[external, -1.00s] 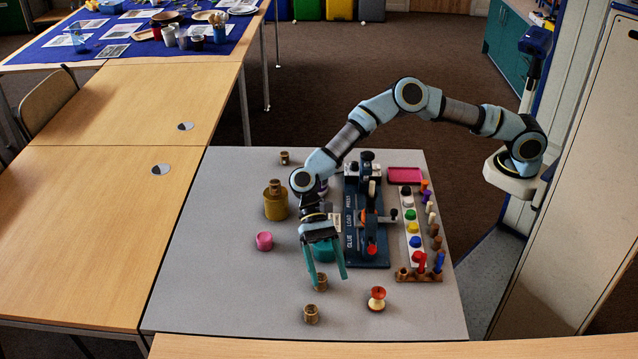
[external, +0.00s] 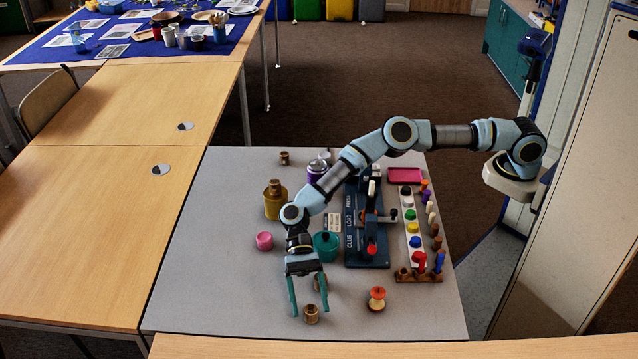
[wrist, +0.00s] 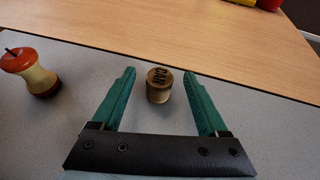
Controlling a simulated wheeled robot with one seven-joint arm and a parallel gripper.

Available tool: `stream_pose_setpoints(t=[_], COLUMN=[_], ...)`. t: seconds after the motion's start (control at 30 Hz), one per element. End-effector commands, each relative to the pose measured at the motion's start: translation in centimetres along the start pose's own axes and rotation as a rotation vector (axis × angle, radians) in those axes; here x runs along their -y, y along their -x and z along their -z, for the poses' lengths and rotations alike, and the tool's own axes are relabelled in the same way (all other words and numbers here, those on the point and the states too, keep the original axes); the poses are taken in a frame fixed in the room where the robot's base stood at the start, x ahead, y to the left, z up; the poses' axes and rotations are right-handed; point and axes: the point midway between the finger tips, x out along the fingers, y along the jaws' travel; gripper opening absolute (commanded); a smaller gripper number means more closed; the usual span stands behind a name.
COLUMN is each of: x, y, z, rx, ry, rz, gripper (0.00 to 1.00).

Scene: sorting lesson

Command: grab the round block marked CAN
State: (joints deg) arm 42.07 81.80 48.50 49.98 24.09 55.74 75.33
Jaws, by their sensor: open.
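The round block marked CAN (wrist: 159,92) is a small brown cylinder with dark letters on its top, standing upright on the grey table. In the wrist view it stands between and slightly beyond the middle of my open fingers, with clear space on both sides. In the external view the block (external: 311,315) is near the front of the table. My gripper (external: 310,312) points down over it with its teal fingers apart; the gripper also shows in the wrist view (wrist: 160,75), holding nothing.
A red and cream apple-core-shaped piece (wrist: 36,75) stands left in the wrist view. The front left of the table is clear.

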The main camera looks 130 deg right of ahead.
Motion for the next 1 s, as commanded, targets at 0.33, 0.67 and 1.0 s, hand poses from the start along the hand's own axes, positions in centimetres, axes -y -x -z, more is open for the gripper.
stream_pose_setpoints(t=[0.33,0.67,1.0], x=[0.0,0.0,0.0], y=[-1.7,-1.7,-1.7], z=[0.0,0.0,0.0], rx=[-0.001,-0.001,-0.001], ry=[0.000,0.001,0.001], rz=[0.001,0.001,0.001], gripper=[0.77,0.47,0.08])
